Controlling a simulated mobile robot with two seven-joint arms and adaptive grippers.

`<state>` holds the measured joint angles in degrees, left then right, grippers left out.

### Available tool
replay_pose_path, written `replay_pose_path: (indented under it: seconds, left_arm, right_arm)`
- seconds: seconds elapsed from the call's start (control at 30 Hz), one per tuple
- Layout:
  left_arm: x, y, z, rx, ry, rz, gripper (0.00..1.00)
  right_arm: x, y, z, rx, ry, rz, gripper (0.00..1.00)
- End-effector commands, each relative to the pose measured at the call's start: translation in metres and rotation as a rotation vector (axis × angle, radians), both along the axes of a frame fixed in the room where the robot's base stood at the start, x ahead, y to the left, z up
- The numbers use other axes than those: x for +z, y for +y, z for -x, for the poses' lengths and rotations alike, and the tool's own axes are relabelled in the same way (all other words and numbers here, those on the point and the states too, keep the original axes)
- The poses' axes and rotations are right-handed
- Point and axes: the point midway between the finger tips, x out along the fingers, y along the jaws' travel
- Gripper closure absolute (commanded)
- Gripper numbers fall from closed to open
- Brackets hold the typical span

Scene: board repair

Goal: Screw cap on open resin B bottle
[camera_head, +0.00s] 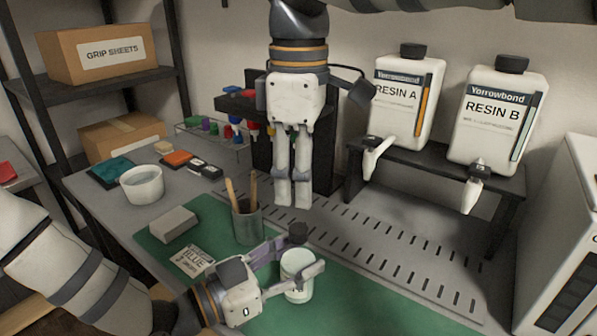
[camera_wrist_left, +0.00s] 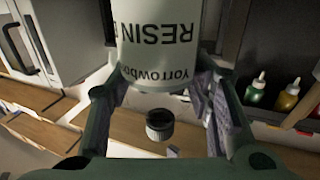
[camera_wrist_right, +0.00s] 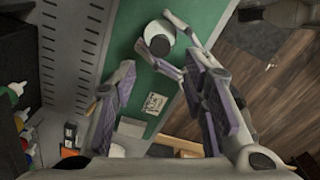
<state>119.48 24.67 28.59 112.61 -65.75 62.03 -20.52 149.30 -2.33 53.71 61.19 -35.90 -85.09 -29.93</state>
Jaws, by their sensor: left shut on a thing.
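My left gripper (camera_head: 300,258) is shut around a small white bottle (camera_head: 297,285) above the green mat. Its label reads Yorrowbond and RESIN upside down in the left wrist view (camera_wrist_left: 155,40); the letter after RESIN is hidden. A black ribbed cap (camera_head: 298,231) shows close by the far fingertip. In the left wrist view the cap (camera_wrist_left: 160,125) appears beyond the label's Yorrowbond end, with a visible gap; I cannot tell its exact height or support. My right gripper (camera_head: 293,203) points down behind the bottle. Its fingers are apart and empty in the right wrist view (camera_wrist_right: 160,68).
Large capped jugs, Resin A (camera_head: 403,105) and Resin B (camera_head: 495,120), stand on a dark riser (camera_head: 400,160) at the back right. A brush cup (camera_head: 247,222), a grey block (camera_head: 173,224) and a label card (camera_head: 192,261) are nearby. The slotted plate (camera_head: 400,255) has free room.

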Motion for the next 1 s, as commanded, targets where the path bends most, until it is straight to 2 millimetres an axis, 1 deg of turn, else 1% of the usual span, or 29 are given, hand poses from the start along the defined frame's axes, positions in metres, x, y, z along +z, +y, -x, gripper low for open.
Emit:
replay_pose_path:
  seconds: [0.13, 0.33, 0.5, 0.63, 0.87, 0.9, 0.97, 1.0]
  left_arm:
    - [0.0, 0.0, 0.0, 0.0, 0.0, 0.0, 1.0]
    - [0.0, 0.0, 0.0, 0.0, 0.0, 0.0, 1.0]
    - [0.0, 0.0, 0.0, 0.0, 0.0, 0.0, 1.0]
    - [0.0, 0.0, 0.0, 0.0, 0.0, 0.0, 1.0]
    - [0.0, 0.0, 0.0, 0.0, 0.0, 0.0, 1.0]
    - [0.0, 0.0, 0.0, 0.0, 0.0, 0.0, 1.0]
    - [0.0, 0.0, 0.0, 0.0, 0.0, 0.0, 1.0]
    - [0.0, 0.0, 0.0, 0.0, 0.0, 0.0, 1.0]
  right_arm:
    - [-0.018, 0.0, 0.0, -0.001, 0.005, 0.001, 0.6]
    - [-0.053, 0.0, 0.001, -0.001, 0.005, 0.0, 0.6]
    - [-0.073, 0.0, 0.0, -0.003, 0.002, 0.001, 0.6]
    - [-0.079, 0.0, 0.0, -0.002, 0.001, -0.001, 0.6]
    - [-0.079, 0.0, 0.0, -0.003, 0.0, 0.0, 0.6]
    - [-0.079, 0.0, 0.0, -0.003, 0.0, 0.0, 0.65]
    - [-0.079, 0.0, 0.0, -0.003, 0.0, 0.0, 0.78]
    - [-0.079, 0.0, 0.0, -0.003, 0.0, 0.0, 0.88]
